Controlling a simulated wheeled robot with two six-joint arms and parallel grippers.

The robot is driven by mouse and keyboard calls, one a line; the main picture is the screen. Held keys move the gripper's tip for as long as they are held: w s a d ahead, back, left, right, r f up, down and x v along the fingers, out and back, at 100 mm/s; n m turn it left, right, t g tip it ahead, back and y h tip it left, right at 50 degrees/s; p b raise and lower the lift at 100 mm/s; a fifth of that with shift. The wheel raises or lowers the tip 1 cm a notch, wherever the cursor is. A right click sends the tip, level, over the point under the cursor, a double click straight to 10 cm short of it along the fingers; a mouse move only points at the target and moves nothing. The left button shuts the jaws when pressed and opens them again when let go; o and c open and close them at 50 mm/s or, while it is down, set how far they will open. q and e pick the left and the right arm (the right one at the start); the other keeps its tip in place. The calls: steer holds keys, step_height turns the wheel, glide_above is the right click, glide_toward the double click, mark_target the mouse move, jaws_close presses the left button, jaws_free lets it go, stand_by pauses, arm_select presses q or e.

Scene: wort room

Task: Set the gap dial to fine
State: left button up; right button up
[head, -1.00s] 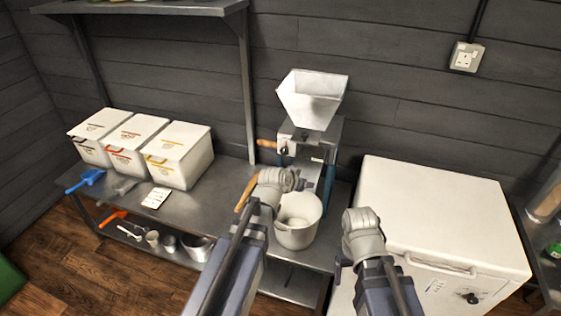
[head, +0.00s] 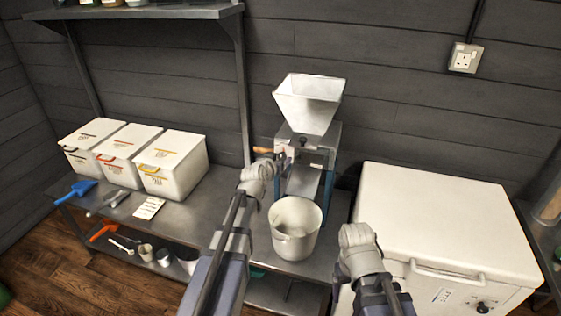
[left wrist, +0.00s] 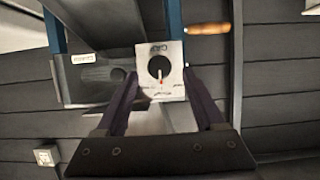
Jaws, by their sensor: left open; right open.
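The gap dial (left wrist: 159,68) is a black knob on a white plate on the mill (head: 309,170). In the left wrist view its red-orange pointer mark faces the lower edge of the picture; the plate's lettering is too small to read surely. My left gripper (head: 279,160) is open at the front of the mill, and its arm covers the dial in the head view. In the left wrist view its two fingers (left wrist: 160,80) stand on either side of the plate, with the knob between them, not gripped. My right gripper (head: 358,235) is open and empty in front of the white chest.
A white bucket (head: 296,228) stands below the mill, right of my left arm. The mill's wooden handle (head: 263,150) sticks out left, near my left gripper. Lidded bins (head: 180,165) stand on the bench to the left. The white chest (head: 435,210) is at right.

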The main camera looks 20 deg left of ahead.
mark_target(283, 156)
arm_select(q)
steer(key=x, duration=0.2)
steer(key=shift+w+f+b, duration=0.2)
steer(key=shift+w+b, duration=0.1)
steer(key=shift+w, duration=0.05)
steer(key=shift+s, duration=0.1)
jaws_close()
